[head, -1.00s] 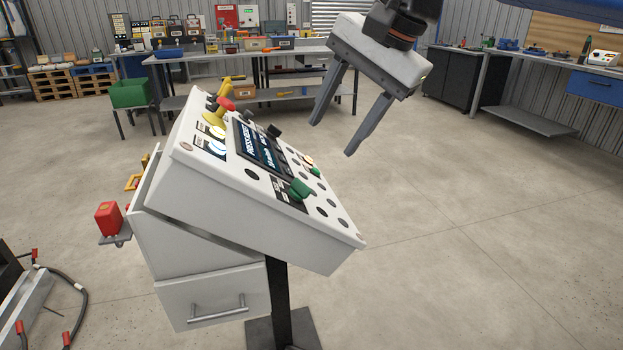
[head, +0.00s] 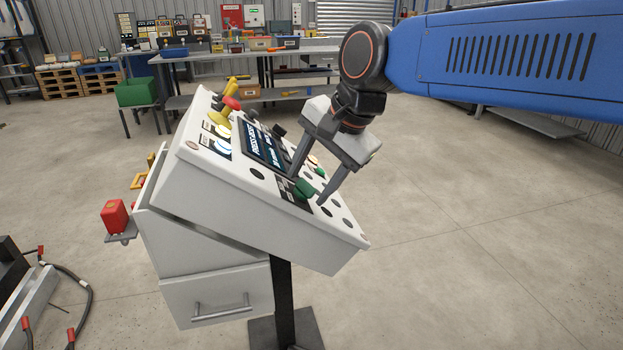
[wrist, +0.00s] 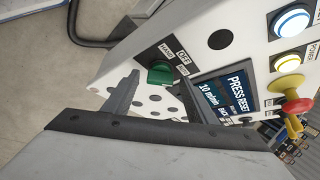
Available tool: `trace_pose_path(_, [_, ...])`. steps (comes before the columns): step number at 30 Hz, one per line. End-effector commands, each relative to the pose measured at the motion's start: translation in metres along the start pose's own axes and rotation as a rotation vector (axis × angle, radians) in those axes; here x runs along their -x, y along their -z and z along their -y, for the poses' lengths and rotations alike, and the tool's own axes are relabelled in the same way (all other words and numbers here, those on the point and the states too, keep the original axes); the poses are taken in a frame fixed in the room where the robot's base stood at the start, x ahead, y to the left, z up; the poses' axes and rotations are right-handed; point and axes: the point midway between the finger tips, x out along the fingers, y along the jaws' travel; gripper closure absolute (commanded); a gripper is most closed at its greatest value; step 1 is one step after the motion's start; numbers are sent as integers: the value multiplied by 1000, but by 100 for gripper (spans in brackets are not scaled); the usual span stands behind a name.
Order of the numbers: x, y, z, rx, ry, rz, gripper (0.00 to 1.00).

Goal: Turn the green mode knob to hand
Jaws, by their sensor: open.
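The green mode knob (head: 304,190) sits on the sloped white control panel (head: 210,185), at the right end of the small display. My gripper (head: 306,190) is open over the panel, its two fingers pointing down on either side of the knob in the head view. I cannot tell whether the fingers touch the knob.
The display (head: 263,148) reads PRESS RESET. A yellow and red stop button (head: 226,108), lit white and yellow buttons, a black knob (head: 279,131) and empty round holes surround it on the panel. A red padlock-like box (head: 114,216) hangs at the left. The floor to the right is clear.

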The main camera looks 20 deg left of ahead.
Motion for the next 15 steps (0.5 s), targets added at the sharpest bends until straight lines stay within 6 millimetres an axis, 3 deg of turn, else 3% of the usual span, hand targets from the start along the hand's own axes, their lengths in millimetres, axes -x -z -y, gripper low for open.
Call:
trace_pose_path(7, [-1, 0, 0, 0, 0, 0, 48])
trace_pose_path(12, [-1, 0, 0, 0, 0, 0, 87])
trace_pose_path(15, [-1, 0, 0, 0, 0, 0, 90])
